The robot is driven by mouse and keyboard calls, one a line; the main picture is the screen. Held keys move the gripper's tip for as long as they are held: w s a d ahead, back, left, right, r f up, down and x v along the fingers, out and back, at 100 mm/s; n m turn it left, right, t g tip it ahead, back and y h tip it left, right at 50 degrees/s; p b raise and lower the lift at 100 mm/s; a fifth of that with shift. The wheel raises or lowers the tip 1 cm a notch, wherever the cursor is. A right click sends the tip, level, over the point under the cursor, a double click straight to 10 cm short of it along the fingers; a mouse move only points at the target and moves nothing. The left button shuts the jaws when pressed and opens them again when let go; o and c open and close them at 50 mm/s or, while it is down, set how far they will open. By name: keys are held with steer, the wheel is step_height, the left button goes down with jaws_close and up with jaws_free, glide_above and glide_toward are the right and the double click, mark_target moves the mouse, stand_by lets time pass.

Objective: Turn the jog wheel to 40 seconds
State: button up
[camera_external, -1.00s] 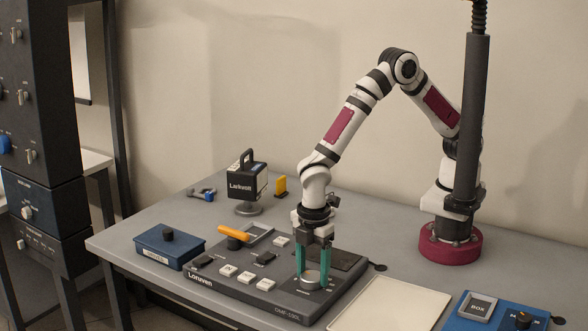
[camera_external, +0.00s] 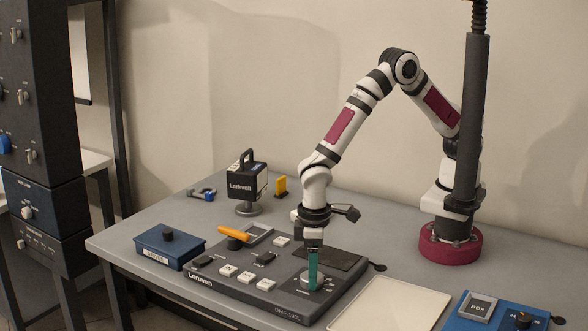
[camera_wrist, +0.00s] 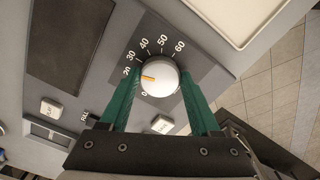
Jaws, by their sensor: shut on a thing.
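The jog wheel (camera_wrist: 166,84) is a round, pale metal knob with an orange pointer line, on the dark grey Loruven console (camera_external: 220,283). In the wrist view the pointer faces left, close to the 20 mark. The printed scale shows 20, 30, 40, 50 and 60; the left finger covers part of its lower end. My gripper (camera_wrist: 160,92) is shut on the wheel, one green finger on each side. In the external view my gripper (camera_external: 312,286) points straight down over the wheel, its fingers nearly in line, partly hiding the wheel.
White keys (camera_external: 246,279) and an orange-handled lever (camera_external: 234,234) are on the console to the left. A pale tray (camera_external: 392,306) and a blue box (camera_external: 492,314) lie to the right. A blue case (camera_external: 170,250) stands at the left.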

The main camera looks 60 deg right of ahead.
steer(key=m, duration=0.4)
steer(key=shift+m, duration=0.3)
steer(key=shift+a+m, duration=0.1)
steer(key=shift+m, duration=2.2)
steer(key=o, duration=1.4)
steer(key=shift+r, duration=0.1)
step_height(320, 180, up, 16)
steer(key=shift+f, duration=0.15)
